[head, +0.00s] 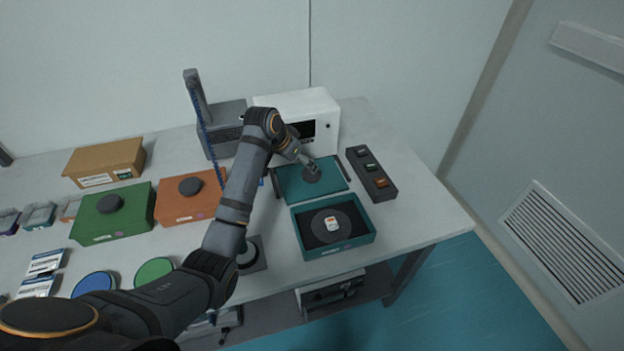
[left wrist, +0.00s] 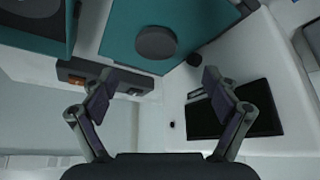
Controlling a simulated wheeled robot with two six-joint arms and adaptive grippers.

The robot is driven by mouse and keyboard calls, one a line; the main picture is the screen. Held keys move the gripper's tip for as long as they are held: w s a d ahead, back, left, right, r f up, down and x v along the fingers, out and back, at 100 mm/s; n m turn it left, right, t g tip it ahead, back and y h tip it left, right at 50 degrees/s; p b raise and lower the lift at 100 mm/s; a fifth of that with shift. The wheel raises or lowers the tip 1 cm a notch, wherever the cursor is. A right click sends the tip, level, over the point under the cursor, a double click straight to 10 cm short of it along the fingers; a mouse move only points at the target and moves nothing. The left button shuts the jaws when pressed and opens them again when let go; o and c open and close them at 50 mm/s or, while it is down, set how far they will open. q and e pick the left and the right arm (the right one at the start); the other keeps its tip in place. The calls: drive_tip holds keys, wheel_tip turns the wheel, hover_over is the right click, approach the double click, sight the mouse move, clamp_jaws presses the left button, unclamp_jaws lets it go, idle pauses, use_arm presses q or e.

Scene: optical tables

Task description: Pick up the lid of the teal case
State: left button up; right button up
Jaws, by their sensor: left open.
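The teal lid (head: 292,185) with a dark round knob (head: 312,175) lies just behind the open teal case (head: 311,252). In the left wrist view the lid (left wrist: 205,22) and its knob (left wrist: 156,42) are in front of the jaws, and part of the case (left wrist: 35,42) shows at upper left. The case holds a dark disc with a small white and orange item. My left gripper (head: 309,163) is over the lid by the knob; the wrist view shows its fingers (left wrist: 158,82) spread, with nothing between them. My right gripper is not in view.
A white instrument (head: 328,108) stands behind the lid, and a dark button box (head: 372,174) lies to its right. An orange case (head: 180,207), a green case (head: 112,222) and a cardboard box (head: 104,160) stand to the left. The table's right end is clear.

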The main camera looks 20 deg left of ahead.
sight(310, 174)
use_arm(q)
drive_tip(key=x, duration=0.3)
drive_tip(key=shift+d+f, duration=0.1)
drive_tip(key=x, duration=0.1)
drive_tip(key=p+x, duration=0.1)
drive_tip(key=x, duration=0.2)
drive_tip(key=shift+d+f, duration=0.2)
drive_tip(key=shift+d, duration=0.1)
drive_tip(key=shift+w+f, duration=0.15)
drive_tip(key=shift+f, duration=0.1)
drive_tip(key=c, duration=1.4)
